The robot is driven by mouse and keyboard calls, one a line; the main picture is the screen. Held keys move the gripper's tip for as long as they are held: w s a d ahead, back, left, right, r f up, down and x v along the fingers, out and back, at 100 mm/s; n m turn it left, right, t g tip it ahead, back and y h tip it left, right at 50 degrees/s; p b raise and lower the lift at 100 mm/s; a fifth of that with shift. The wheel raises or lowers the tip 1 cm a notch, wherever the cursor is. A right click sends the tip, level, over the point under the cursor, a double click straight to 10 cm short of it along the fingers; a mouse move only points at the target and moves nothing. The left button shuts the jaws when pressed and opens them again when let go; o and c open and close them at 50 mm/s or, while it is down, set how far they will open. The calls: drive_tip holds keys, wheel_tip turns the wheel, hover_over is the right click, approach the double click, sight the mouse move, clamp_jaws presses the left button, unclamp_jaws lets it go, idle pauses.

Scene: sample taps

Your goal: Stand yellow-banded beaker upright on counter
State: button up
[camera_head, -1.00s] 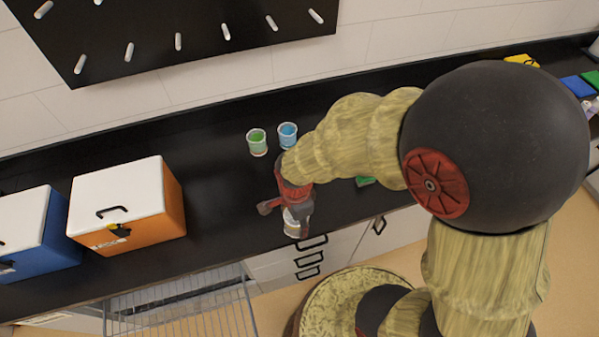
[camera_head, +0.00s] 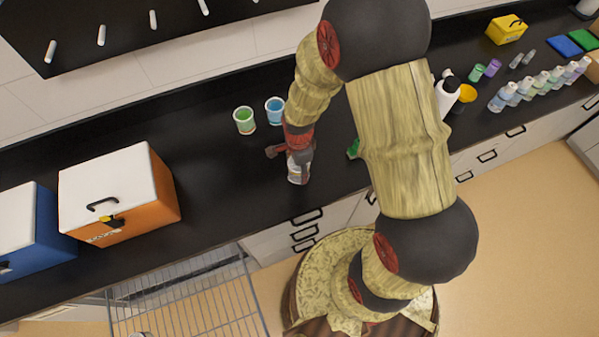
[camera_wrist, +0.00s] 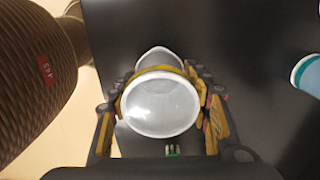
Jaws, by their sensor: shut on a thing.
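The yellow-banded beaker (camera_wrist: 160,108) is clear and whitish, with a yellow band around it. In the wrist view my gripper (camera_wrist: 161,88) is shut on it, with a finger on each side at the band. I look onto its round end from this view. In the head view the beaker (camera_head: 298,174) hangs below my gripper (camera_head: 299,156), near the front part of the black counter (camera_head: 215,175). It looks roughly upright there. I cannot tell whether its bottom touches the counter.
A green cup (camera_head: 244,121) and a blue cup (camera_head: 275,111) stand behind the gripper. An orange cooler box (camera_head: 120,197) is at left, with a blue one (camera_head: 35,232) beside it. A green item (camera_head: 353,148) lies right of the beaker. Bottles (camera_head: 540,82) stand far right.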

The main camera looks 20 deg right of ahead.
drive_tip(key=shift+w+d+f, duration=0.2)
drive_tip(key=shift+f, duration=0.2)
drive_tip(key=shift+w+d+f, duration=0.15)
drive_tip(key=shift+w+f, duration=0.05)
drive_tip(key=shift+f, duration=1.55)
drive_tip(key=shift+f, duration=0.2)
drive_tip(key=o, duration=1)
drive_tip(key=shift+r, duration=0.15)
